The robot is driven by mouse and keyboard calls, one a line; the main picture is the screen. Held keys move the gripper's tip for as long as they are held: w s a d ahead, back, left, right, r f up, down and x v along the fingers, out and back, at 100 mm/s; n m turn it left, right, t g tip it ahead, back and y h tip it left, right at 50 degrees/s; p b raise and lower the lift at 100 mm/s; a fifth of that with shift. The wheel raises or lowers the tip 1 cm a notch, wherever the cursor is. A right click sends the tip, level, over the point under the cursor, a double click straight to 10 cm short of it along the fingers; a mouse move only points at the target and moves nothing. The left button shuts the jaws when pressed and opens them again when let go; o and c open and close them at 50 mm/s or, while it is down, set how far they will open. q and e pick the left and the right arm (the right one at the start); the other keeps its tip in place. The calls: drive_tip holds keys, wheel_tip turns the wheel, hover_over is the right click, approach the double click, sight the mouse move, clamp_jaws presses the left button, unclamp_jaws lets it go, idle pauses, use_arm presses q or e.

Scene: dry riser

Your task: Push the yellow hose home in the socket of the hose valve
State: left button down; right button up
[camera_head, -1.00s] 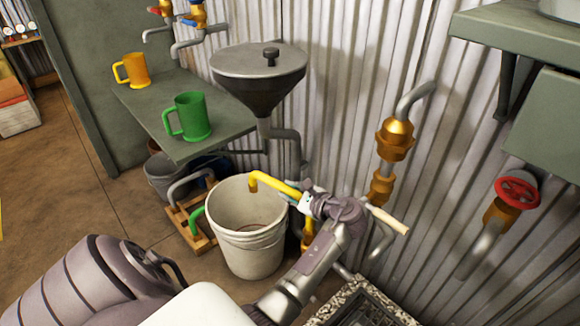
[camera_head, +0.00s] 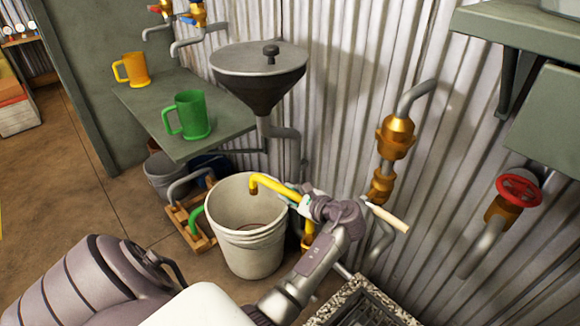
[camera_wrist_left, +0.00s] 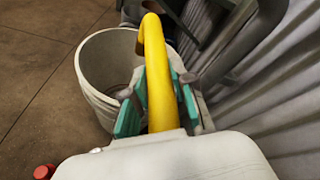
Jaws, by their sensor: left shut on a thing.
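My left gripper (camera_head: 298,200) is shut on the yellow hose (camera_head: 271,184). The hose's bent end points down over the near-white bucket's opening. In the left wrist view, the hose (camera_wrist_left: 158,80) runs between the teal finger pads of the gripper (camera_wrist_left: 158,105). A brass-yellow piece (camera_head: 307,238) shows low behind the gripper; I cannot tell whether it belongs to the hose or to the hose valve. My gripper and wrist hide the hose's other end, so its seating in a socket does not show. My right gripper is not in view.
The bucket (camera_head: 250,243) stands under the hose end; it also shows in the left wrist view (camera_wrist_left: 95,85). A pale handle (camera_head: 387,217) and brass pipe fittings (camera_head: 396,138) are right of my wrist, by the corrugated wall (camera_head: 350,110). A grate (camera_head: 365,308) lies below.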

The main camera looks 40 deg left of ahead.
use_arm(q)
drive_tip(key=shift+f+b, duration=0.5)
drive_tip(key=shift+f, duration=0.85)
idle(0.6)
drive_tip(key=c, duration=0.9)
unclamp_jaws()
wheel_tip(320, 180, up, 10)
